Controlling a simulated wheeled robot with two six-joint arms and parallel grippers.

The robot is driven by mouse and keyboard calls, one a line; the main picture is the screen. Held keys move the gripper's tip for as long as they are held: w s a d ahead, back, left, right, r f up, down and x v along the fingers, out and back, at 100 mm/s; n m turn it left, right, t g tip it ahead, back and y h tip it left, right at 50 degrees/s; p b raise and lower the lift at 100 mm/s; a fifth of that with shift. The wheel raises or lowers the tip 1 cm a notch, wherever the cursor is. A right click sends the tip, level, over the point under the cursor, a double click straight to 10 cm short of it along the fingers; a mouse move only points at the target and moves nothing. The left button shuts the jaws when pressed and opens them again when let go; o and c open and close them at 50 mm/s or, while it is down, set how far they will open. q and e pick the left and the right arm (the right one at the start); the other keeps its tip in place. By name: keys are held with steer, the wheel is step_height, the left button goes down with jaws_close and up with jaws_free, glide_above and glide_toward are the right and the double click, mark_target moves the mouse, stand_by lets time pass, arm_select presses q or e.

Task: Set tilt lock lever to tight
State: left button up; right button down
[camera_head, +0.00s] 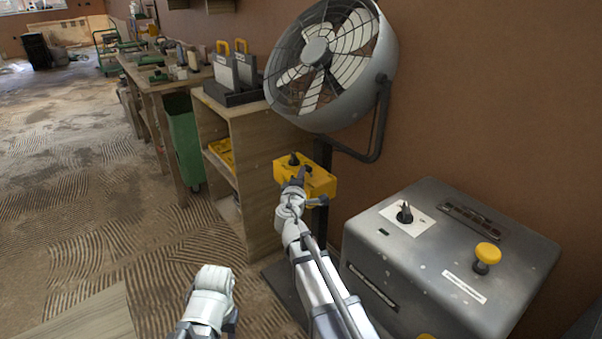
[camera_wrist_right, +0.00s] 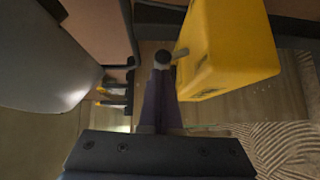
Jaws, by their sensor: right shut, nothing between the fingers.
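The yellow control box (camera_head: 318,183) sits on the fan stand below the grey fan (camera_head: 388,45). It carries a black knob (camera_head: 294,160) on top. In the right wrist view the yellow box (camera_wrist_right: 230,50) is to the right, and a short grey lever (camera_wrist_right: 181,53) sticks out from its side toward a round dark end. I cannot read any lever marking. My right gripper (camera_head: 304,173) is shut and empty, close against the box. In the right wrist view its dark fingers (camera_wrist_right: 162,80) reach up to the lever's round end; contact is unclear. My left gripper's fingers are out of view.
A grey metal machine (camera_head: 440,260) with a black switch and a yellow mushroom button stands to the right. A wooden shelf unit (camera_head: 232,150) is left of the fan stand, with a green bin (camera_head: 183,140) beyond it. The floor at left is clear.

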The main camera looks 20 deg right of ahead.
steer(key=shift+w+d+r+m+g+p, duration=0.1)
steer(key=shift+d+r+m+g+p, duration=0.3)
steer(key=shift+p, duration=0.6)
steer(key=d+r+m+g+y+p, duration=0.1)
steer(key=p, duration=0.2)
steer(key=r+m+y+p, duration=0.1)
steer(key=p, duration=0.2)
steer(key=shift+w+d+g+p, duration=0.35)
steer(key=shift+w+d+g, duration=0.05)
steer(key=shift+d+p, duration=0.2)
steer(key=shift+p, duration=0.1)
steer(key=shift+w+d+f, duration=0.15)
steer(key=shift+d+f, duration=0.05)
steer(key=shift+d, duration=0.1)
steer(key=shift+r, duration=0.1)
steer(key=shift+r+p, duration=0.75)
